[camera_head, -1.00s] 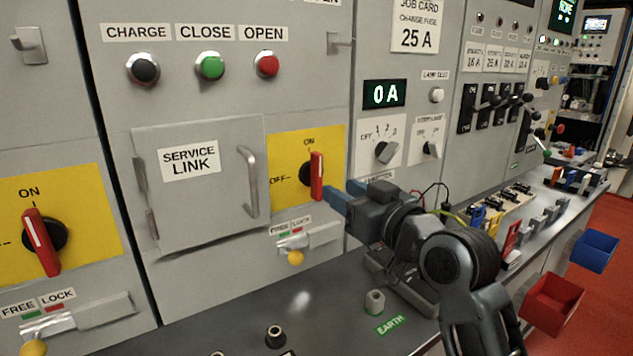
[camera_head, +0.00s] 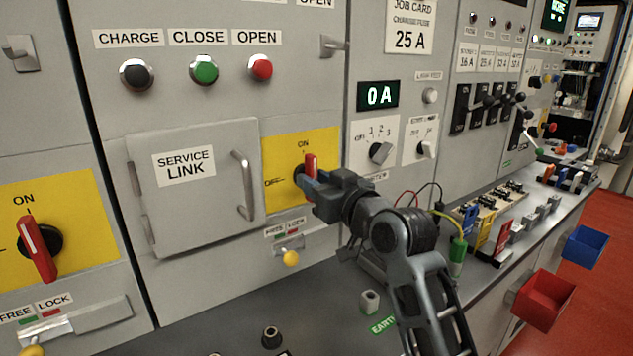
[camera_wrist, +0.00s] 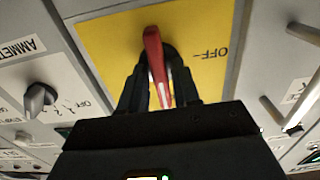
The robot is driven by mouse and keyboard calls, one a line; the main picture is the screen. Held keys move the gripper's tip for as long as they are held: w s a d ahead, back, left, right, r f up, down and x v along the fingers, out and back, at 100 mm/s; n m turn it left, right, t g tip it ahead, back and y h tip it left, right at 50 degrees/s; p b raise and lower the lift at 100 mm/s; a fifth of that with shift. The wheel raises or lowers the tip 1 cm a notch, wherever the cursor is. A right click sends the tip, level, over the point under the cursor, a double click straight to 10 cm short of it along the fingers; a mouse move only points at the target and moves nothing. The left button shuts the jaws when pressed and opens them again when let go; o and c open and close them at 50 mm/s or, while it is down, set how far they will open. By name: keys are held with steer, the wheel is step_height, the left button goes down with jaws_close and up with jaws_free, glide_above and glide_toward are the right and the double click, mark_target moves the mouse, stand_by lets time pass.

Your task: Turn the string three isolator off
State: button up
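A red isolator handle (camera_head: 311,164) stands on a yellow plate (camera_head: 285,150) marked ON at the top and OFF at the left. The handle points up towards ON. No string number is readable on it. My gripper (camera_head: 306,181) is at this handle, its fingers reaching the lower part. In the wrist view the red handle (camera_wrist: 155,62) stands between the two fingers of my gripper (camera_wrist: 160,92), one on each side. The fingers look apart, and firm contact is not visible. A second red isolator handle (camera_head: 38,250) at the far left also stands near ON.
Below the plate is a FREE/LOCK slide with a yellow knob (camera_head: 291,258). The service link door (camera_head: 200,190) with its bar handle is to the left. An ammeter selector (camera_head: 380,153) is to the right. A grey bench (camera_head: 250,310) with posts runs below.

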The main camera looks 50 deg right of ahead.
jaws_close()
steer(key=shift+n, duration=0.4)
steer(key=n+b, duration=0.6)
steer(key=n, duration=1.1)
steer(key=shift+a+f, duration=0.1)
stand_by(0.5)
